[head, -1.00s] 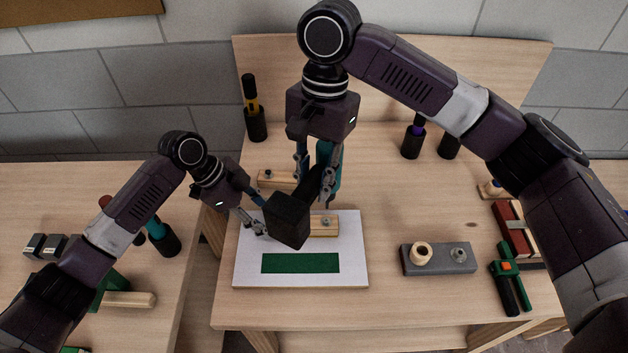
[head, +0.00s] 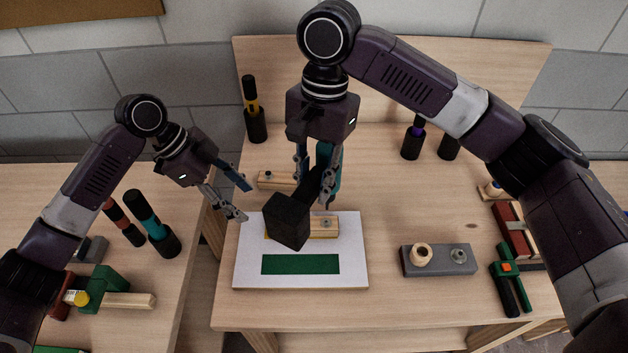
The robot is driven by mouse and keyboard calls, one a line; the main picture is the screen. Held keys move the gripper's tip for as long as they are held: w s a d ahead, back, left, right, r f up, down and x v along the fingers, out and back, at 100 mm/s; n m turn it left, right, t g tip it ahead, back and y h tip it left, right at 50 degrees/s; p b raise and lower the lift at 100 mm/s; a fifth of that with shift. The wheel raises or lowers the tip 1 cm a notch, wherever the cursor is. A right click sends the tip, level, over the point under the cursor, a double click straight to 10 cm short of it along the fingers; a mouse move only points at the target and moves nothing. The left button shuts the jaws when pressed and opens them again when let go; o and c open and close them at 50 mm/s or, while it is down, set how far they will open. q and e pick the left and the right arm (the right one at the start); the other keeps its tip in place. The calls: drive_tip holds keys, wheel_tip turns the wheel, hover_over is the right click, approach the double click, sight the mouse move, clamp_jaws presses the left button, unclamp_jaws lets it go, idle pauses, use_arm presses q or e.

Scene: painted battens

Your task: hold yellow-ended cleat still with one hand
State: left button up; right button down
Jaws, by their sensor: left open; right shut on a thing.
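A pale wooden cleat with yellow at its ends (head: 324,228) and a bolt on top lies on the white board (head: 350,270), above a green rectangle painted there. A black mallet (head: 286,222) hides its left part. My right gripper (head: 317,190) is shut on the mallet's dark handle, with the block head over the cleat; I cannot tell whether the head touches it. My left gripper (head: 243,202) is open and empty, left of the board's far left corner and apart from the cleat.
Another wooden cleat (head: 275,181) lies behind the board. A grey block with a ring and a knob (head: 438,259) and a green-black clamp (head: 510,280) are to the right. A gap separates the tables.

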use_arm(q)
drive_tip(key=shift+v, duration=1.25)
use_arm(e)
drive_tip(key=shift+r, duration=0.15)
